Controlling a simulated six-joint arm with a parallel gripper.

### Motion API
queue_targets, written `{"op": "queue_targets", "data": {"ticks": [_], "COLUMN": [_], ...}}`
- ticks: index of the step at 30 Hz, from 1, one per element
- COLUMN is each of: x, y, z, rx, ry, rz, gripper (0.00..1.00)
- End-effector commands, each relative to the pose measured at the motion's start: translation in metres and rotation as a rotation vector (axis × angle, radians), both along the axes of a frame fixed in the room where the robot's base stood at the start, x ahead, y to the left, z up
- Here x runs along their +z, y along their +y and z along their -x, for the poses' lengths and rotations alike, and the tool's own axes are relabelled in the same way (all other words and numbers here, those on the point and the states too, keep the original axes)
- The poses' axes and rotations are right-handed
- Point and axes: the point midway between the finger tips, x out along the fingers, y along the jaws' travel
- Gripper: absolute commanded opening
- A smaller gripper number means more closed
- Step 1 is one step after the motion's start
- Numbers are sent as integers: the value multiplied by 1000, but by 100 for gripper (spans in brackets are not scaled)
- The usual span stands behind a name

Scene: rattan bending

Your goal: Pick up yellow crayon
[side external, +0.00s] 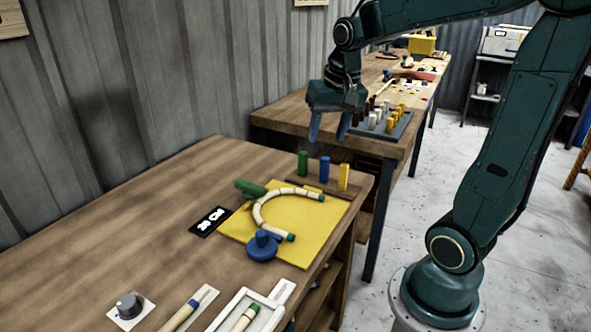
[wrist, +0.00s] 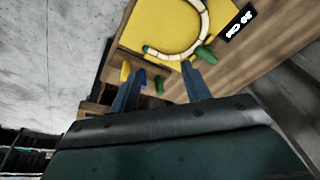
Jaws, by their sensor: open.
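The yellow crayon (side external: 344,177) stands upright at the right end of a row on a wooden strip, beside the blue crayon (side external: 325,170) and the green crayon (side external: 303,163). In the wrist view the yellow crayon (wrist: 125,72) shows left of my left finger. My gripper (side external: 328,138) is open and empty, fingers pointing down, raised above the row. In the wrist view my gripper (wrist: 163,68) has its fingers spread, with the green crayon (wrist: 159,86) seen between them.
A yellow board (side external: 320,232) holds a curved rattan piece (side external: 262,203), with a green clamp (side external: 250,188) and a blue knob (side external: 262,246). A second table (side external: 285,113) behind carries a dark tray of several pegs (side external: 385,122). The table's left part is mostly clear.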

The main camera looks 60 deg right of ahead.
Motion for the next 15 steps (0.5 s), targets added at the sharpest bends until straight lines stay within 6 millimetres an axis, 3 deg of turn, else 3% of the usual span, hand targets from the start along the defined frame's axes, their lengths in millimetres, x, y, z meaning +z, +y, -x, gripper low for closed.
{"op": "queue_targets", "data": {"ticks": [7,15], "x": [-27,-66], "y": [-64,-134], "z": [-21,-27], "rx": [-253,-519], "ry": [70,133], "rz": [-61,-123], "gripper": [47,47]}}
